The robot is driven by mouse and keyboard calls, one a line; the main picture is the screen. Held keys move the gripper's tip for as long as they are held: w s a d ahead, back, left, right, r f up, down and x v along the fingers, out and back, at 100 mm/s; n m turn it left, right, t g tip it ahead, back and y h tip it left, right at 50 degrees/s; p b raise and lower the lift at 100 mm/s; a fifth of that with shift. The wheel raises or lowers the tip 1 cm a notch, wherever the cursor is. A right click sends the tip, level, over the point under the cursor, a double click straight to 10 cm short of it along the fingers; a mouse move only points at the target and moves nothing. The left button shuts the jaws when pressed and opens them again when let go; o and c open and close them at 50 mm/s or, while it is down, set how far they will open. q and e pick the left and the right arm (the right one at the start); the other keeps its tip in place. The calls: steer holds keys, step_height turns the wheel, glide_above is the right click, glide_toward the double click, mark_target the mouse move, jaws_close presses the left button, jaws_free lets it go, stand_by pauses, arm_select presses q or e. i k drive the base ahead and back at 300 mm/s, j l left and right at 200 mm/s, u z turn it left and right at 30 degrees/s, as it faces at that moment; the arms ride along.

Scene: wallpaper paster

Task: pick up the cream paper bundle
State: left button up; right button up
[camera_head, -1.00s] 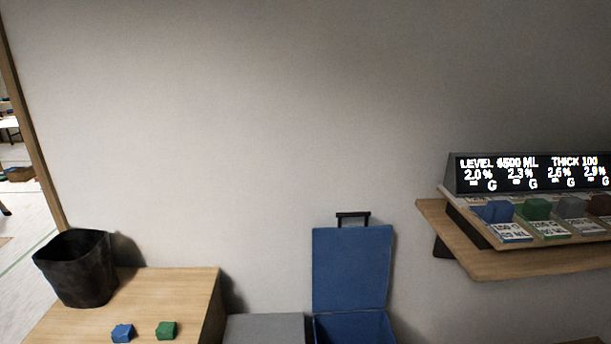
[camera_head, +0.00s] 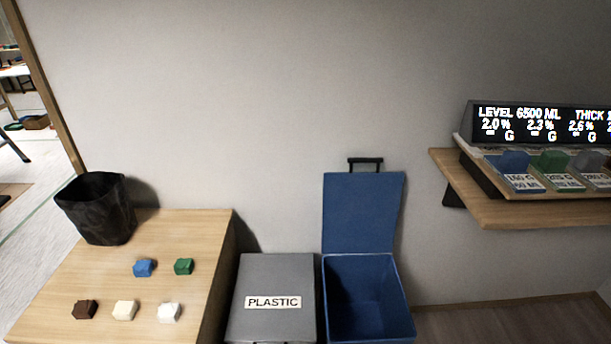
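The cream paper bundle (camera_head: 125,310) is a small pale yellowish block near the front of the wooden table (camera_head: 203,238) at lower left. It sits in the front row between a brown bundle (camera_head: 85,309) on its left and a white bundle (camera_head: 169,312) on its right. A blue bundle (camera_head: 145,267) and a green bundle (camera_head: 184,266) lie behind it. Neither of my grippers shows in the head view.
A black bin (camera_head: 97,208) stands at the table's back left. Right of the table are a grey box labelled PLASTIC (camera_head: 273,285) and an open, empty-looking blue box (camera_head: 367,290). A wall shelf (camera_head: 510,208) with a display (camera_head: 540,122) is at right.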

mark_target(124, 311)
steer(key=u, duration=1.3)
steer(key=i+j+z, duration=0.3)
steer(key=j+z, duration=0.15)
steer(key=j, duration=1.25)
steer(key=j+z, duration=0.4)
steer(key=j, duration=1.25)
